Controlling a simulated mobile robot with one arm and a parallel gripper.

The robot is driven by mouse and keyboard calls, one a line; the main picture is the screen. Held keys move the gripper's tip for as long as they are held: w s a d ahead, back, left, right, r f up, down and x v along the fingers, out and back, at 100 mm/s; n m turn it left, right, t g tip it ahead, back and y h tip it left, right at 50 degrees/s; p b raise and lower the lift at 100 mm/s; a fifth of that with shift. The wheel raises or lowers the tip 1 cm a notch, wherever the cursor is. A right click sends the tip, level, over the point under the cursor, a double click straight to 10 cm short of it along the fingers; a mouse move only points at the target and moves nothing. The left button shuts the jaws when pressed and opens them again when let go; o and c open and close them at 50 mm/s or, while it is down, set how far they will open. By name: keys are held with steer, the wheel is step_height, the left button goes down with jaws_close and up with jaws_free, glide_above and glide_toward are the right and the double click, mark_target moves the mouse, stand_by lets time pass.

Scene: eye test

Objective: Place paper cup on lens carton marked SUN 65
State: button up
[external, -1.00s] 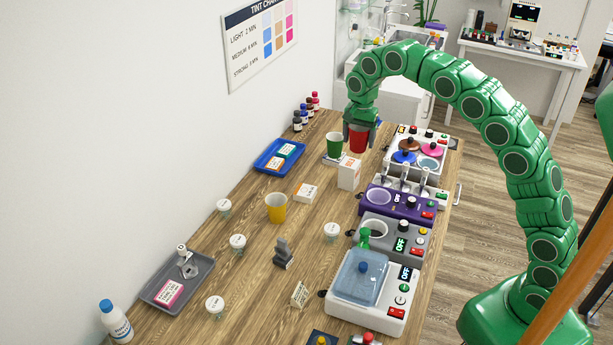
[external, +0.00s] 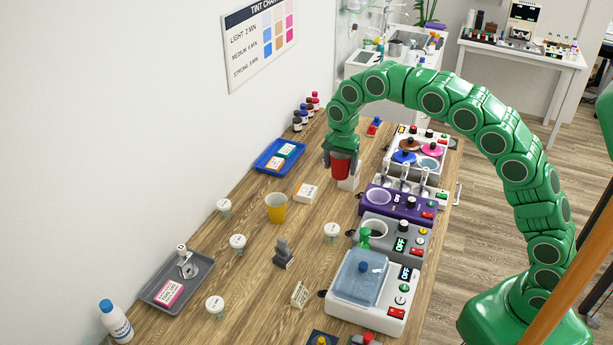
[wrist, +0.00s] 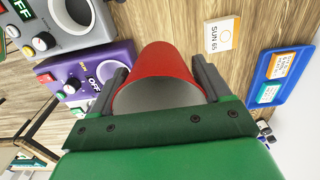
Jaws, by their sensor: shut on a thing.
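The carton marked SUN 65 (wrist: 222,35) lies flat on the wood, up and right of the cup. In the external view this white carton (external: 306,193) is left of and nearer than the cup, apart from it. Its top is clear.
A yellow cup (external: 276,208) stands left of the SUN 65 carton. A blue tray (external: 262,161) with small boxes is farther back. A purple machine (external: 400,204) and a grey machine (external: 385,233) line the right side. Several white-lidded jars stand on the bench.

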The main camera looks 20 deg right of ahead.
steer(key=shift+w+a+f, duration=1.15)
steer(key=shift+w+f, duration=0.35)
steer(key=shift+w, duration=0.35)
steer(key=shift+w+a+f, duration=1.15)
steer(key=shift+w+f, duration=0.4)
steer(key=shift+w, duration=0.35)
steer(key=shift+w+a+f, duration=1.15)
steer(key=shift+w+f, duration=0.35)
steer(key=shift+w, duration=0.35)
steer(key=shift+w+f, duration=0.1)
steer(key=shift+w+a+f, duration=0.2)
steer(key=shift+f, duration=1.6)
steer(key=shift+f, duration=0.1)
steer(key=o, duration=1)
steer(key=shift+c, duration=0.2)
